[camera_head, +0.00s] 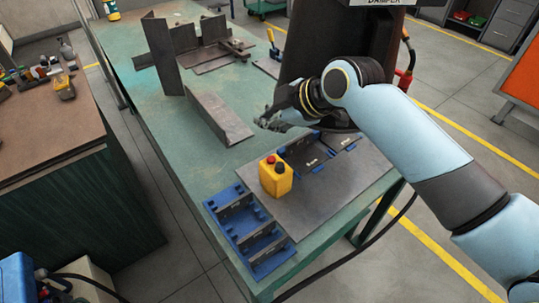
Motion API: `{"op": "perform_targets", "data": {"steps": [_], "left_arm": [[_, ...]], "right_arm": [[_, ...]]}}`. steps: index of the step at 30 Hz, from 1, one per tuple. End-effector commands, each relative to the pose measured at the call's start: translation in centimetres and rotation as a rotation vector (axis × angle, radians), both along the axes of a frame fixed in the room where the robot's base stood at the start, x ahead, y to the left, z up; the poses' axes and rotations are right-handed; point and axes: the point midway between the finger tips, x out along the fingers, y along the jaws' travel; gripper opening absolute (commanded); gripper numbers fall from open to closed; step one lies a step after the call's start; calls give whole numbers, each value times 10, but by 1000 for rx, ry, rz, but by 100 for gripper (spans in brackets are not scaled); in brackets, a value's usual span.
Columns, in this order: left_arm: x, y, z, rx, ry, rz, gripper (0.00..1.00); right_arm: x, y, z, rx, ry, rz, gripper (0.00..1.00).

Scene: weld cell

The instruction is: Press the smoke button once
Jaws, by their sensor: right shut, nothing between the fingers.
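A small yellow button box (276,180) stands on a dark grey plate near the front end of the green table. A red button (271,160) and a dark button (280,168) show on its top. I cannot read which of them is the smoke button. My right gripper (264,124) is shut and empty, behind the yellow box in the picture and apart from it. Its arm comes in from the right. My left gripper is not in view.
A blue tray (249,233) with compartments lies left of the grey plate (329,195). Black panels (305,153) with small lettering lie behind the box. Metal pieces (219,115) stand farther back. A dark column labelled DAMPER (316,45) rises behind my right gripper.

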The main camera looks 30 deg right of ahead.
Motion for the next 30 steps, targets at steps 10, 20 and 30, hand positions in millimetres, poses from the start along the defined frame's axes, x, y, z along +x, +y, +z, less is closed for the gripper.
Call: {"op": "perform_targets", "data": {"steps": [10, 20, 30], "left_arm": [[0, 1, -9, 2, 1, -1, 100], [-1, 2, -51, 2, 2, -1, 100], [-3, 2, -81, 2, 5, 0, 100]], "right_arm": [[0, 0, -9, 0, 2, -1, 0], [-1, 0, -50, 0, 2, -2, 0], [0, 0, -86, 1, 3, -2, 0]]}}
